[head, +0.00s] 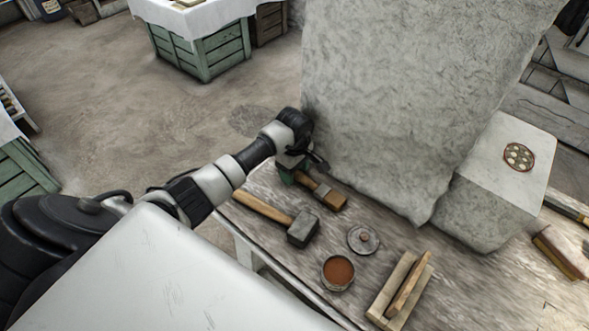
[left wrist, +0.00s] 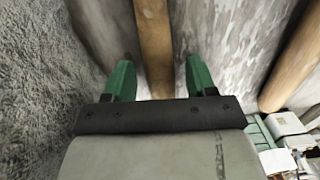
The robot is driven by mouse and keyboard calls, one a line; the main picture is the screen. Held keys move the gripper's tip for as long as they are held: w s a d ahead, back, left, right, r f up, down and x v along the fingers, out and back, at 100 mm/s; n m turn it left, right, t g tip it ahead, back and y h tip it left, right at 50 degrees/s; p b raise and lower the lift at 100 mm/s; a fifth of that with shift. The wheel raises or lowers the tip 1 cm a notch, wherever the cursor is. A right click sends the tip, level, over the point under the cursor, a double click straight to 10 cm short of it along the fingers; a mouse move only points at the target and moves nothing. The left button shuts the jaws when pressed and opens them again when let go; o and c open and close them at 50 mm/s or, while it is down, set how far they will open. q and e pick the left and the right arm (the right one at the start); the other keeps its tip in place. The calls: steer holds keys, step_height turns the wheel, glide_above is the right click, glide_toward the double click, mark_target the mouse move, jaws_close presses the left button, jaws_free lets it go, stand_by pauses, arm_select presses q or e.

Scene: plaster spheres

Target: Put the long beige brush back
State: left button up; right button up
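A beige wooden brush (head: 330,196) lies on the worktable, beside the base of the big grey stone block. My left gripper (head: 291,175) is over the brush's far-left end and partly hides it. In the left wrist view, the green fingers of my left gripper (left wrist: 159,75) are apart. A long beige handle (left wrist: 154,40), apparently that of this brush, runs between them with a gap on each side. My right gripper is not in view.
A mallet (head: 302,229) lies close to the brush; its wooden handle (left wrist: 297,60) shows in the left wrist view. A tin of brown material (head: 338,272), a round lid (head: 363,239) and a wooden-handled tool (head: 400,292) are nearer. The stone block (head: 400,100) stands close behind.

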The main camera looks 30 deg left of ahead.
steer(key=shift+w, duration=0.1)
arm_select(q)
steer(key=shift+r, duration=0.3)
step_height(320, 180, up, 12)
steer(key=p, duration=0.1)
steer(key=shift+w+a+f, duration=0.15)
steer(key=shift+w+f, duration=0.05)
steer(key=shift+f, duration=0.05)
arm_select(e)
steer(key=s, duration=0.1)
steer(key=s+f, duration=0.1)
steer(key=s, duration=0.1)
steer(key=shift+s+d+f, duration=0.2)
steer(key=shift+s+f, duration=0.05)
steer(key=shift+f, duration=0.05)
